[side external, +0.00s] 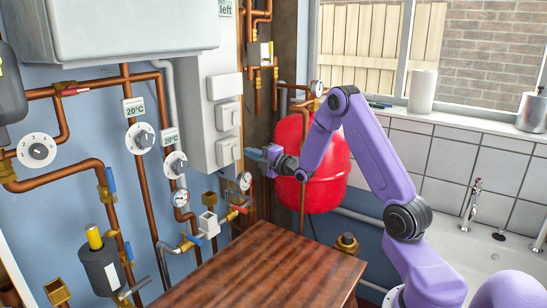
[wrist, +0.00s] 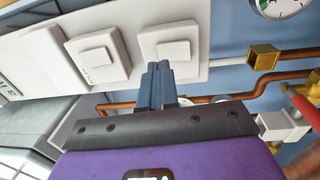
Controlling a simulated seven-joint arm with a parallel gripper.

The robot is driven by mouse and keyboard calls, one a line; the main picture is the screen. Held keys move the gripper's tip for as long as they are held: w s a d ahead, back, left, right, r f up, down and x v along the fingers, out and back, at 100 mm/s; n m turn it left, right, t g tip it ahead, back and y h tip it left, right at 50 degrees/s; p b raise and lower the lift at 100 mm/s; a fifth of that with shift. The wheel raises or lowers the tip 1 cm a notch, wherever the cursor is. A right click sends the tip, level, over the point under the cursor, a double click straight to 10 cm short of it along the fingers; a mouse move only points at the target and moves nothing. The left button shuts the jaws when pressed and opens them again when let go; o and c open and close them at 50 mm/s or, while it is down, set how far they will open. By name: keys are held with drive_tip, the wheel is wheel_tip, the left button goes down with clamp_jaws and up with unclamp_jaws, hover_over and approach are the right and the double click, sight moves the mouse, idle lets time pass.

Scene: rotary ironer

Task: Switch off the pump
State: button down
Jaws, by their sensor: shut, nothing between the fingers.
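A white panel (side external: 197,118) on the wall carries white switches in a column: a top one (side external: 225,86), a middle one (side external: 227,116) and a lowest one (side external: 228,151). No readable label shows which belongs to the pump. In the wrist view the lowest switch (wrist: 170,46) and the middle one (wrist: 97,56) show. My gripper (side external: 252,152) is shut and empty, its blue-grey fingers pointing at the lowest switch from the right. In the wrist view its fingertips (wrist: 158,68) overlap the lower edge of that switch; contact cannot be told.
Copper pipes (side external: 145,170), dials (side external: 37,151) and gauges (side external: 244,181) crowd the wall left of and below the panel. A red tank (side external: 312,160) stands close behind my wrist. A wooden tabletop (side external: 270,265) lies below with its top clear.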

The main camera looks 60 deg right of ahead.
drive_tip(key=s+r, duration=0.1)
drive_tip(key=s, duration=0.9)
drive_tip(key=shift+r, duration=0.15)
drive_tip(key=shift+a, duration=0.1)
drive_tip(key=a+f+m+g+y, duration=0.1)
drive_tip(key=a+g+y, duration=0.1)
drive_tip(key=a, duration=0.5)
drive_tip(key=a+f+g+y, duration=0.1)
drive_tip(key=a+f+g, duration=0.15)
drive_tip(key=a, duration=0.35)
drive_tip(key=s+a+f+m+g+y, duration=0.1)
drive_tip(key=s+a+g, duration=0.2)
drive_tip(key=a, duration=0.3)
drive_tip(key=s+a+f+m+g, duration=0.1)
drive_tip(key=s+a+g, duration=0.25)
drive_tip(key=a, duration=0.25)
drive_tip(key=s+a+m+g+h, duration=0.1)
drive_tip(key=s+a+g, duration=0.35)
drive_tip(key=s, duration=0.85)
drive_tip(key=s+d+r+m+g+h, duration=0.1)
drive_tip(key=s+d+g+h, duration=0.1)
drive_tip(key=s, duration=1.2)
drive_tip(key=shift+g+h, duration=0.3)
drive_tip(key=shift+g, duration=0.35)
